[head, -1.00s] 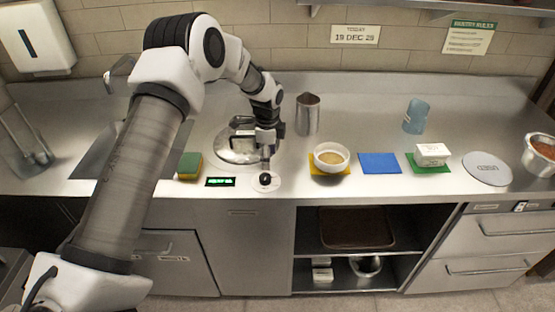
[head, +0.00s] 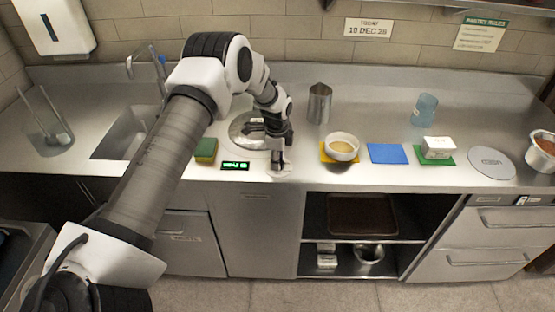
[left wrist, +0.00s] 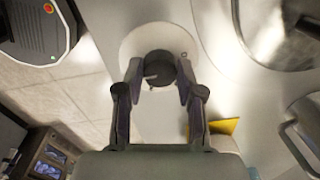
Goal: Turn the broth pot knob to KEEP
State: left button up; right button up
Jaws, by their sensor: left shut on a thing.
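The black knob (left wrist: 160,68) sits on a round white dial plate (left wrist: 132,44) in the left wrist view. My left gripper (left wrist: 159,77) has one finger on each side of the knob and is shut on it. In the head view my left gripper (head: 278,164) points down at the counter's front edge and hides the knob. A small display with green characters (head: 235,165) lies just left of it; its text is too small to read. A round metal lid or pot top (head: 241,140) is set behind the gripper, partly hidden. The knob's setting is not legible. My right gripper is not in view.
A green and yellow sponge (head: 206,148) lies left of the display. A bowl (head: 342,146) on a yellow mat, a blue mat (head: 388,153) and a white block (head: 437,146) stand to the right. A metal pitcher (head: 319,104) stands behind. The sink (head: 123,132) is at left.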

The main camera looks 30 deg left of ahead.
pick_arm(q)
jog(key=shift+s+f+n, duration=0.2)
jog(key=shift+f+n, duration=0.1)
jog(key=n+b, duration=0.1)
jog(key=n, duration=0.3)
jog(key=shift+d+f, duration=0.1)
jog(key=n, duration=0.3)
jog(key=shift+n, duration=0.4)
jog(key=n, duration=0.3)
jog(key=shift+d+n+g+b, duration=0.1)
jog(key=shift+n+g+b, duration=0.2)
jog(key=shift+b, duration=0.1)
jog(key=n, duration=1.1)
jog(key=shift+w+n+g, duration=0.1)
jog(key=shift+n+g, duration=0.2)
jog(key=shift+n, duration=0.1)
